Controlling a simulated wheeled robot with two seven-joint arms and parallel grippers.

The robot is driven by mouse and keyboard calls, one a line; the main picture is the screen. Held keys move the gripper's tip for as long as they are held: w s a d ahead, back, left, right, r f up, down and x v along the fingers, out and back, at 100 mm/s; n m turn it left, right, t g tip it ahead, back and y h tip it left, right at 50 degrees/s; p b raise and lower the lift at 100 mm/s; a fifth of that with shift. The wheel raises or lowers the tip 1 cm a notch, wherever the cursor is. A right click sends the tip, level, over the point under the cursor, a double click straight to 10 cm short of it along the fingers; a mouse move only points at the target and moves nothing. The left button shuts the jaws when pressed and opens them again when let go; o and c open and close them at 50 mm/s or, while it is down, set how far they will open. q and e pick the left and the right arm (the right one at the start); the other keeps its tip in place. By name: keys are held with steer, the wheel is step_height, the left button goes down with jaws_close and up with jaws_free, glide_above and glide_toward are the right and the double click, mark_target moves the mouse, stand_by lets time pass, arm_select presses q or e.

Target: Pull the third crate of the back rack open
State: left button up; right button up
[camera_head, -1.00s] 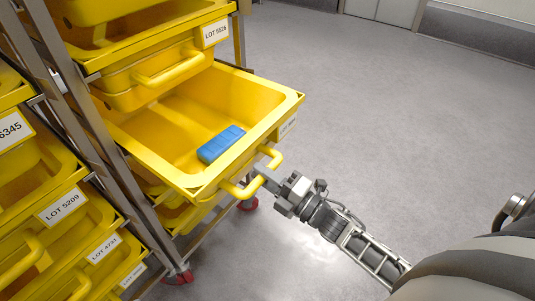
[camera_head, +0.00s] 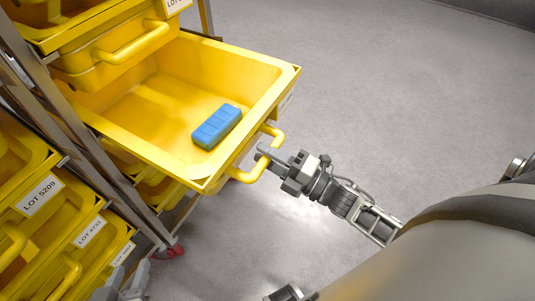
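The third crate (camera_head: 285,83) of the back rack is a yellow bin standing far out of the rack, open at the top. A blue block (camera_head: 217,126) lies inside it. Its yellow bar handle (camera_head: 262,165) is at the front. My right gripper (camera_head: 266,154) has its fingers at the handle and looks shut on it; the far finger is partly hidden. A pale grey part at the bottom left edge looks like my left gripper (camera_head: 128,284). It is cut off by the frame, apart from the crate, and its opening is unclear.
A yellow crate with a handle (camera_head: 132,42) sits just above the open one. The nearer rack at left holds yellow crates labelled LOT 5209 (camera_head: 40,194) and LOT 4731 (camera_head: 89,232). A red caster (camera_head: 172,250) stands below. The grey floor (camera_head: 400,110) at right is clear.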

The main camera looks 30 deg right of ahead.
arm_select(q)
steer(key=shift+r, duration=0.2)
arm_select(e)
steer(key=shift+o, duration=0.3)
steer(key=shift+s, duration=0.1)
arm_select(q)
steer(key=shift+f+b, duration=0.35)
steer(key=shift+b, duration=0.25)
arm_select(e)
steer(key=v, duration=1.6)
steer(key=shift+r, duration=0.15)
